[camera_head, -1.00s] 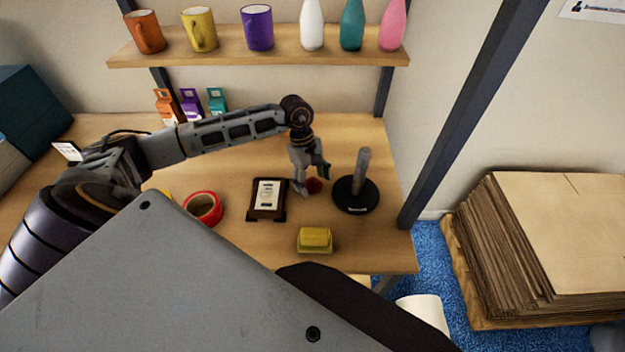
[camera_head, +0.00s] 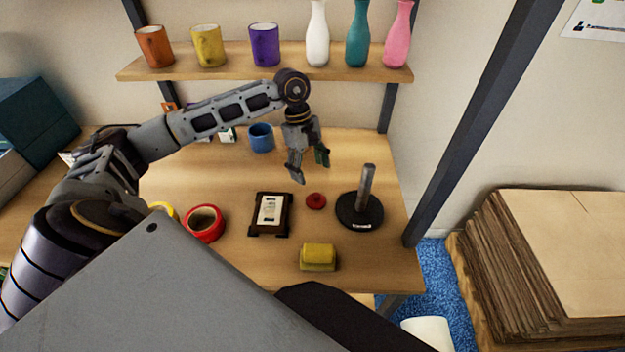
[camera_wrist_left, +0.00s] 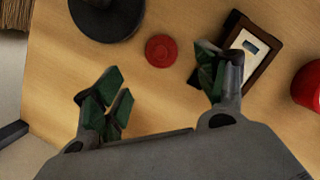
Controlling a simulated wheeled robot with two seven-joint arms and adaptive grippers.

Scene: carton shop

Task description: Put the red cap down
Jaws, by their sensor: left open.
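The red cap (camera_head: 316,201) lies flat on the wooden table, between the framed card and the black round base with a grey post. It also shows in the left wrist view (camera_wrist_left: 161,50), with bare wood around it. My left gripper (camera_head: 311,172) is open and empty, raised above the table behind the cap. In the left wrist view its spread green-padded fingers (camera_wrist_left: 163,97) are apart from the cap. My right gripper is not in view.
The black base with its post (camera_head: 361,211) stands right of the cap, the framed card (camera_head: 270,214) left. A yellow block (camera_head: 318,257) is in front. Red tape (camera_head: 204,223) lies further left; a blue mug (camera_head: 260,138) stands behind. A shelf (camera_head: 270,61) hangs above.

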